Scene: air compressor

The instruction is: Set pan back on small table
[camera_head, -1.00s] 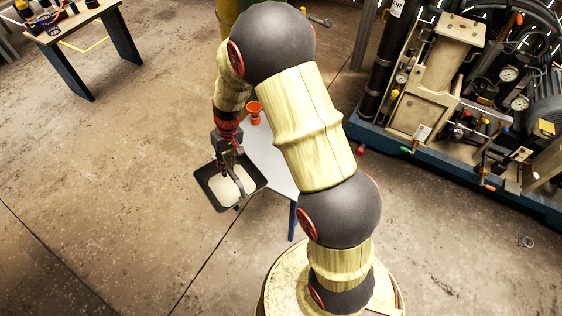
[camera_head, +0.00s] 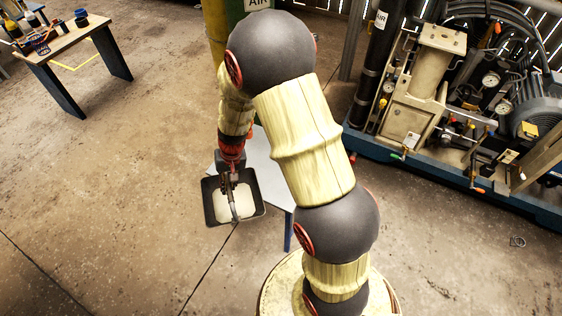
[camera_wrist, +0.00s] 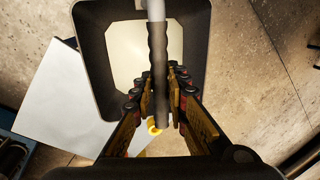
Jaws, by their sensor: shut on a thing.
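The pan (camera_head: 212,211) is a dark square tray with a pale middle and a bar-like handle (camera_wrist: 158,70) across it. My gripper (camera_head: 232,182) is shut on this handle, with its fingers on both sides in the wrist view (camera_wrist: 155,96). The small table (camera_head: 265,165) has a pale grey top and blue legs, and is partly hidden by my arm. In the head view the pan overlaps the table's left edge; any gap in height cannot be told. In the wrist view the tabletop (camera_wrist: 52,108) lies left of and below the pan.
The compressor on its blue base (camera_head: 430,178) stands to the right. A workbench (camera_head: 70,42) with tools is at the far left. A green and yellow air tank (camera_head: 216,35) stands behind my arm. The concrete floor on the left is open.

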